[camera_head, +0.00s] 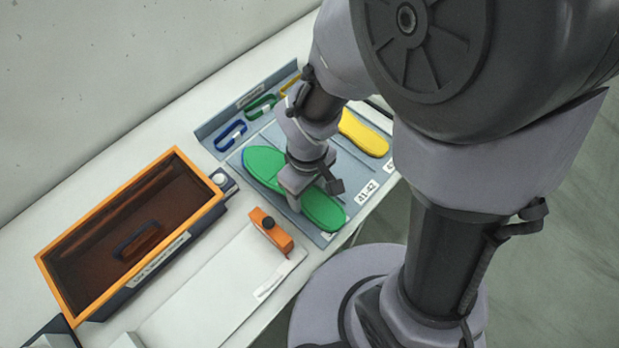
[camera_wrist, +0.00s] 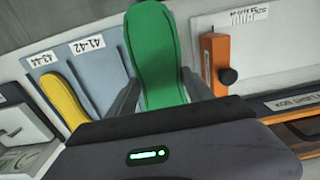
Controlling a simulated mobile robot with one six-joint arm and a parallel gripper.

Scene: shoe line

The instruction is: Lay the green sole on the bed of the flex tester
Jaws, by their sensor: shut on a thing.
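The green sole (camera_head: 323,212) shows on both sides of my gripper (camera_head: 295,203) in the head view, over the blue-grey rack (camera_head: 228,170). My gripper is shut on it near the middle. In the wrist view the sole (camera_wrist: 155,50) stands up between the two fingers (camera_wrist: 163,97), and its near end is hidden by the gripper body. I cannot tell whether it touches the rack. A flat white bed (camera_head: 205,300) with an orange clamp block (camera_head: 270,232) and black knob lies to the left; it looks like the flex tester and is empty.
A yellow sole (camera_head: 363,133) lies in the rack right of my gripper. Blue (camera_head: 230,135) and green (camera_head: 261,106) outline pieces lie at its back.

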